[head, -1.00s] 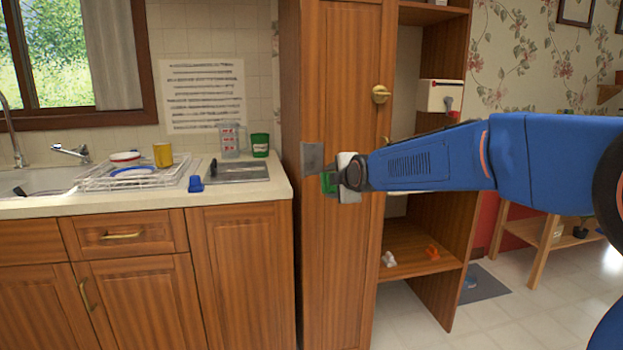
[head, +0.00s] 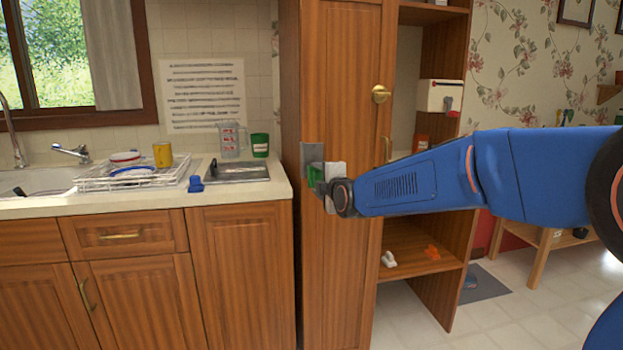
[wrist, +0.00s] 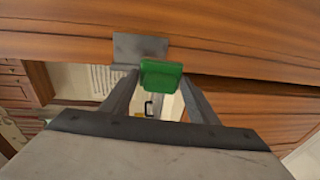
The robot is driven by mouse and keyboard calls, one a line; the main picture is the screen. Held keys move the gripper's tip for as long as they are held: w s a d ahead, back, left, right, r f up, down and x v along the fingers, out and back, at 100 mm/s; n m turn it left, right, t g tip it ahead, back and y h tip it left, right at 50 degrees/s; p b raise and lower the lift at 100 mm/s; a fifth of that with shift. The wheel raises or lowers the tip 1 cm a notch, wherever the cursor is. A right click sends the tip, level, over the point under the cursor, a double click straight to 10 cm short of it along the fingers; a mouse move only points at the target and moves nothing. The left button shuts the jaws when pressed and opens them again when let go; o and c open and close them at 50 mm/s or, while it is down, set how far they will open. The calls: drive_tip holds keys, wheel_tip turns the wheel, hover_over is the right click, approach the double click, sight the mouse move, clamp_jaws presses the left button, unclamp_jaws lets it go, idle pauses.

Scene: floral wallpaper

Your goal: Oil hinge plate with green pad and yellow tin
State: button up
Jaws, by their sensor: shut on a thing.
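The grey hinge plate (head: 313,154) is on the left edge of the tall wooden cabinet's front; it also shows in the wrist view (wrist: 138,46). My gripper (head: 318,181) is shut on the green pad (head: 315,176) just below the plate. In the wrist view the pad (wrist: 160,75) sits between my fingertips and overlaps the plate's lower right edge. I cannot tell whether pad and plate touch. A yellow tin-like cylinder (head: 162,154) stands on the counter at the left, by the dish rack.
The counter holds a wire dish rack (head: 125,176), a blue object (head: 195,184), a measuring jug (head: 229,140) and a green cup (head: 260,145). Open shelves (head: 415,250) stand right of the cabinet, behind my arm.

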sight(309, 173)
drive_tip(key=shift+s+a+r+t+y, duration=0.15)
drive_tip(key=shift+s+a+r+t, duration=0.2)
drive_tip(key=shift+s+a, duration=0.15)
drive_tip(key=shift+s+a+r+t+y, duration=0.15)
drive_tip(key=shift+s+a+r+t, duration=0.05)
drive_tip(key=shift+s+a+t, duration=0.2)
drive_tip(key=shift+d+x, duration=0.15)
drive_tip(key=shift+x, duration=1.3)
drive_tip(key=shift+d+x, duration=0.1)
drive_tip(key=shift+x, duration=1.3)
drive_tip(key=shift+x, duration=1.1)
drive_tip(key=shift+d, duration=0.2)
drive_tip(key=shift+w+d+r, duration=0.3)
drive_tip(key=shift+w+d, duration=0.05)
drive_tip(key=shift+d, duration=0.75)
drive_tip(key=shift+w+d+r, duration=0.3)
drive_tip(key=shift+d+r, duration=0.05)
drive_tip(key=shift+d, duration=0.75)
drive_tip(key=shift+w+d+r, duration=0.3)
drive_tip(key=shift+w+d, duration=0.05)
drive_tip(key=shift+d, duration=0.8)
drive_tip(key=shift+s+a, duration=0.3)
drive_tip(key=shift+a, duration=0.8)
drive_tip(key=shift+s+a, duration=0.35)
drive_tip(key=shift+a, duration=0.8)
drive_tip(key=shift+s+a, duration=0.3)
drive_tip(key=shift+a, duration=0.8)
